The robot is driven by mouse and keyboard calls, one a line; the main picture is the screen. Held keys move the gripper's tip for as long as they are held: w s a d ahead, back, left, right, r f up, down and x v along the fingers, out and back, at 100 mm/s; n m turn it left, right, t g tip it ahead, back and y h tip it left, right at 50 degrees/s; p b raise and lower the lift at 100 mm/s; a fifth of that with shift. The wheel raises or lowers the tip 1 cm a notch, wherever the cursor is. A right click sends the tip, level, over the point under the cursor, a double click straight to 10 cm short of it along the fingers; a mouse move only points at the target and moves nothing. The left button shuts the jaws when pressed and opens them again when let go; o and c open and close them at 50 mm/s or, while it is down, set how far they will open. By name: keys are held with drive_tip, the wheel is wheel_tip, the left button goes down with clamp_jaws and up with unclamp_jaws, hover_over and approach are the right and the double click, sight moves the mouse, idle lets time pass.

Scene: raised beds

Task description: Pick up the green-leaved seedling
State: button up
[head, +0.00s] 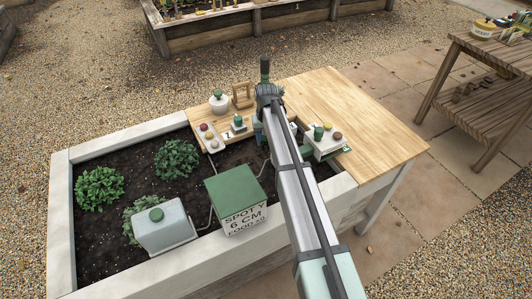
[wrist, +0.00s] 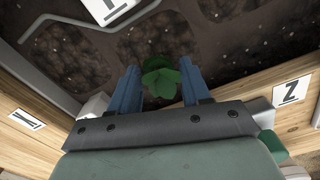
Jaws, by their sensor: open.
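The green-leaved seedling (wrist: 161,78) shows in the wrist view as a small cluster of rounded green leaves over dark soil. My gripper (wrist: 159,66) is open, with one blue finger on each side of the seedling. The leaves lie between the fingers and come close to the right one; I cannot tell whether they touch. The stem and root end are hidden. In the head view my arm reaches over the bed's right end, and it hides the seedling and most of the gripper.
Dark soil (wrist: 245,55) with shallow hollows surrounds the seedling. Numbered cards include a "2" (wrist: 291,91). Leafy plants (head: 176,159) grow at the left. A green-topped box (head: 234,190) and a grey box (head: 165,228) stand left of my arm. The wooden top (head: 350,110) has clear room at right.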

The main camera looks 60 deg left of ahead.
sight(266, 150)
wheel_tip(266, 150, down, 2)
drive_tip(key=shift+f, duration=0.2)
clamp_jaws()
idle(0.4)
